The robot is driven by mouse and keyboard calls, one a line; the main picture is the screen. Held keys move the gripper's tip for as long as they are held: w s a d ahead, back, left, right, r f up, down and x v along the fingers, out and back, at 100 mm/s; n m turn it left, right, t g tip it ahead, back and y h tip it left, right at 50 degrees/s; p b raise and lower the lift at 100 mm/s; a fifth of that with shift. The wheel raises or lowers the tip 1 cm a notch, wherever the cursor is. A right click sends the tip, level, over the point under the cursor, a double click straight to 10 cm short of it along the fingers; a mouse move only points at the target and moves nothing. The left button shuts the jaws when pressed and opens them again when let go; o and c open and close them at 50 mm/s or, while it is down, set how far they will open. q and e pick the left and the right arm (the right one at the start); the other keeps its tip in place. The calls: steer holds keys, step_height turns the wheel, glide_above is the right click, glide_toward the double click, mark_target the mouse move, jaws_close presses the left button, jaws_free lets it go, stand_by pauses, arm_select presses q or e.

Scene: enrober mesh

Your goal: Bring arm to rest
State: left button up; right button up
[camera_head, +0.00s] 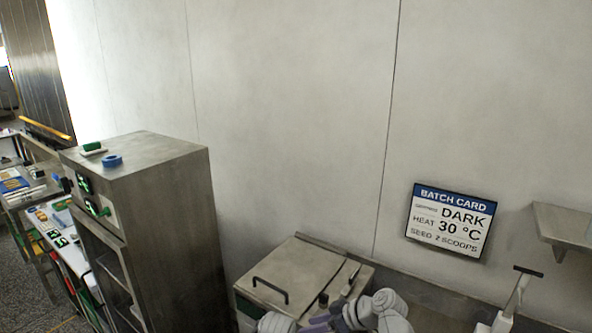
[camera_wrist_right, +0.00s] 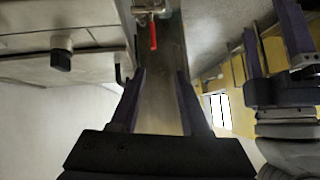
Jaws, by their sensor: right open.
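My right gripper (camera_wrist_right: 161,74) is open in the right wrist view, with its two dark purple fingers apart and nothing between them. A second purple-fingered gripper, my left one (camera_wrist_right: 267,18), shows at the right of that view with its fingers apart; I see nothing held in it. Neither gripper's fingertips can be made out clearly there.
A batch card (camera_head: 450,221) reads DARK, 30 °C, 2 scoops. A wall shelf (camera_head: 565,226) is at right. A red handle (camera_wrist_right: 153,35) shows beyond my right gripper.

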steer(key=s+d+f+m+g+h+b, duration=0.1)
steer(key=s+f+m+g+h+b, duration=0.3)
steer(key=s+f+h, duration=0.6)
steer(key=shift+s+d+f+m+g+b, duration=0.3)
steer(key=shift+s+f+m+b, duration=1.25)
steer(key=shift+f, duration=1.05)
